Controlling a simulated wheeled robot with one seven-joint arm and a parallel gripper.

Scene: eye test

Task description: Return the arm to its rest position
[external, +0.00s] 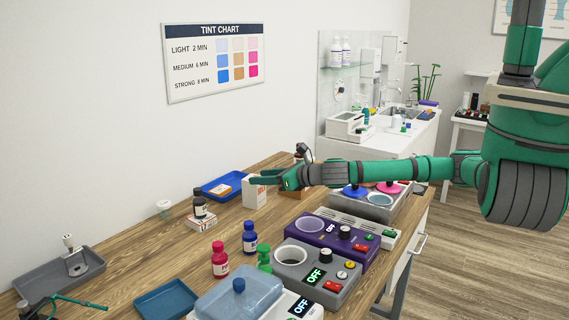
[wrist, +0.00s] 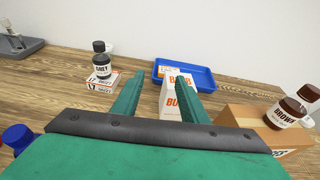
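My arm (external: 395,171) is stretched out level to the left over the wooden counter (external: 133,258). My gripper (external: 262,180) is at its end, low over the counter's back part. In the wrist view my gripper (wrist: 160,84) has its two green fingers apart. A white box with orange lettering (wrist: 172,98) shows in the gap, close to the right finger, with clear space toward the left finger. I cannot tell whether the finger touches it. The white box (external: 254,196) stands upright on the counter, also in the external view.
A blue tray (wrist: 203,80) lies behind the box. A dark bottle labelled GREY (wrist: 102,65) stands on a small box at left. A cardboard box (wrist: 262,128) and brown bottle (wrist: 292,110) are at right. Warmers (external: 318,275) stand at the counter's front.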

